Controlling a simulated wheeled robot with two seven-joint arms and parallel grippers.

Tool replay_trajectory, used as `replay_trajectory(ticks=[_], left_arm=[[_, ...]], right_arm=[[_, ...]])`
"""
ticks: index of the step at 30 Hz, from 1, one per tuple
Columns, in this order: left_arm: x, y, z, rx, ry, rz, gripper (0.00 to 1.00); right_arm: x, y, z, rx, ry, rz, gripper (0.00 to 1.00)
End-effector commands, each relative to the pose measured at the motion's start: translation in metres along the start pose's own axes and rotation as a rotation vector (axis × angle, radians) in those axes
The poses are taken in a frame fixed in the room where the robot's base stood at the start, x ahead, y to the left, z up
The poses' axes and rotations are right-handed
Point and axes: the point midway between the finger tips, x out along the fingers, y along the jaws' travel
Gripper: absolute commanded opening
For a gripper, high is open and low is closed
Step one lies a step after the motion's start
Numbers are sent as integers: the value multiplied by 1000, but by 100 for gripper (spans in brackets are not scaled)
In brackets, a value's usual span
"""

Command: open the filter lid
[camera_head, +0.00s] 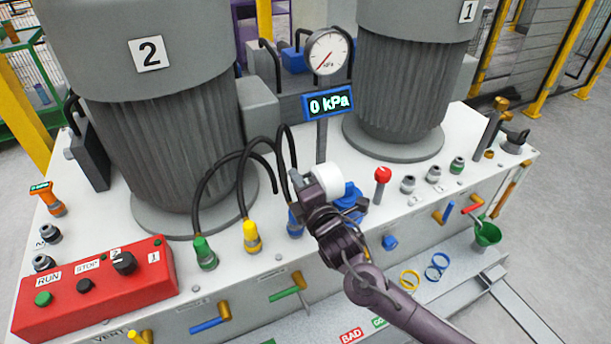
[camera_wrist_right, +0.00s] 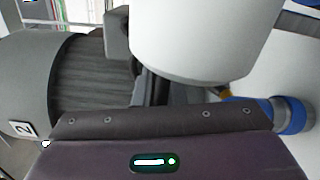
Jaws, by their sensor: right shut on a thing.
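A white round cap, which looks like the filter lid (camera_head: 328,180), is at my right gripper (camera_head: 318,190) near the middle of the head view. My right gripper is shut on it. The lid also fills the upper middle of the right wrist view (camera_wrist_right: 200,40), right in front of the palm. A blue filter body (camera_head: 350,198) shows just right of the lid, partly hidden by the gripper. I cannot tell whether the lid still touches the body. The fingertips are mostly hidden behind the wrist and lid. My left gripper is not in view.
Motor 2 (camera_head: 160,130) stands left and motor 1 (camera_head: 400,90) at the back right. A gauge (camera_head: 327,52) with a 0 kPa display (camera_head: 328,103) rises behind the lid. Black hoses with green (camera_head: 205,252) and yellow (camera_head: 251,236) couplings stand close left. A red knob (camera_head: 382,174) stands right.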

Motion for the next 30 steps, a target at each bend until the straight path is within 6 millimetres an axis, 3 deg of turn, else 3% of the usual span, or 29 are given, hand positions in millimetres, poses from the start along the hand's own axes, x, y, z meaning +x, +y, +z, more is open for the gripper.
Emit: replay_trajectory(ticks=[11, 28, 29, 30], left_arm=[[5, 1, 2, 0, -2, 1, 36], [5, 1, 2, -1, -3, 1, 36], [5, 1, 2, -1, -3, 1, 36], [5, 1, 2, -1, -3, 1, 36]], right_arm=[[0, -10, -13, -58, 0, 2, 0], [0, -12, -15, -56, 0, 0, 0], [0, -12, -15, -56, 0, -1, 13], [0, -13, -15, -56, 0, -1, 18]])
